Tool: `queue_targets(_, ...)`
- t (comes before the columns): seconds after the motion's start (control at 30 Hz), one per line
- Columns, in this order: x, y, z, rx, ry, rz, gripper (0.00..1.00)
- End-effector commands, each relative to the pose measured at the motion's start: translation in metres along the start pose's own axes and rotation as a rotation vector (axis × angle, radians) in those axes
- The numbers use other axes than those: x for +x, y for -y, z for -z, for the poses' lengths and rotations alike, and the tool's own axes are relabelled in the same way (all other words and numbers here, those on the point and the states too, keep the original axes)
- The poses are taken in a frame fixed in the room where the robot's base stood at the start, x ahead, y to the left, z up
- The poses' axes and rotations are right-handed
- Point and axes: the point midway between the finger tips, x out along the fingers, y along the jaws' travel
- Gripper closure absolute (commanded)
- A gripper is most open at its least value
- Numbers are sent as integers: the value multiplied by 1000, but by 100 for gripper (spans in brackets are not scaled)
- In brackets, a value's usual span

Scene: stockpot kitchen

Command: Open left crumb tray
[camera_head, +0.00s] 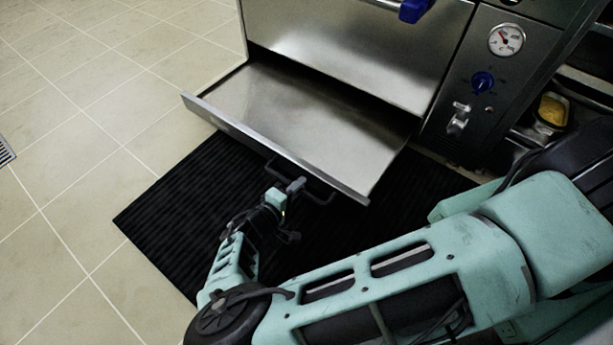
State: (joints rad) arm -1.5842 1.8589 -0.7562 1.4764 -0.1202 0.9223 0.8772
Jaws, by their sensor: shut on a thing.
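The crumb tray (310,118) is a wide, flat stainless steel drawer low on the front of the steel oven unit (350,40). It is pulled out, and its bare inside shows. A dark bar handle (318,193) sits on the tray's front edge. My gripper (291,187) is at this handle and shut on it, near the handle's middle. The fingertips are small in view and partly merge with the dark handle.
A black ribbed mat (170,215) lies on the tiled floor under the tray. A gauge (506,40), a blue knob (482,82) and a metal valve (459,118) are on the panel at right. A yellow-filled container (553,110) stands farther right.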

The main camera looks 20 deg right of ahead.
Motion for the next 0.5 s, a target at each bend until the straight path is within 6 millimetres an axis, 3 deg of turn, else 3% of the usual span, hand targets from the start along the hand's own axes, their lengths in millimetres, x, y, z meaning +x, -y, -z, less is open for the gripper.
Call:
queue_targets(0.2,-11,2,0,1,-1,1,100)
queue_targets(0.5,-12,2,1,1,-1,1,100)
